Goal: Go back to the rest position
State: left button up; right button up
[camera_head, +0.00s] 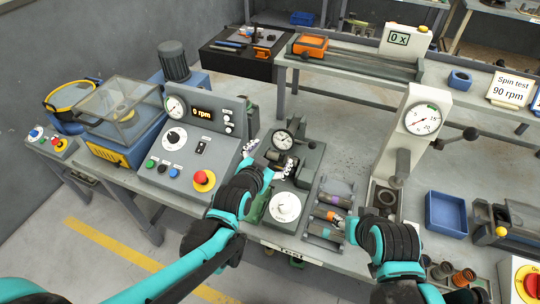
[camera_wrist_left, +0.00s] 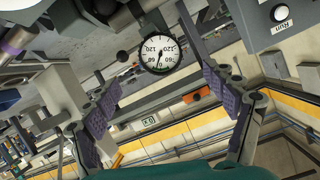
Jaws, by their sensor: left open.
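My left gripper (camera_head: 272,160) is at the grey fixture with a dial gauge (camera_head: 283,139) in the head view. In the left wrist view the left gripper (camera_wrist_left: 160,108) has its two purple-padded fingers wide apart, with nothing between them. The gauge dial (camera_wrist_left: 159,53) shows beyond the fingers. My right gripper (camera_head: 350,228) is beside a grey rack (camera_head: 323,232) of cylindrical parts. Its fingers are small and partly hidden by its wrist, so I cannot tell their opening.
The arbor press (camera_head: 418,115) stands right of the rack, its lever out to the right. A control box (camera_head: 190,150) with a red stop button stands at left. A blue tray (camera_head: 446,213) lies at right. Floor (camera_head: 100,215) is clear in front of the bench at left.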

pick_arm(q)
jog(key=shift+s+a+r, duration=0.2)
jog(key=shift+s, duration=0.3)
jog(key=s+a+f+n+g+y, duration=0.1)
jog(key=s+a+n+g+y, duration=0.1)
jog(key=s+a, duration=0.5)
jog(key=s+a+f+n+g+y, duration=0.2)
jog(key=s+a+n+g, duration=0.2)
jog(key=s+a, duration=0.3)
jog(key=s+n, duration=0.1)
jog(key=s, duration=0.2)
jog(key=shift+s+a+f, duration=0.15)
jog(key=shift+f, duration=0.15)
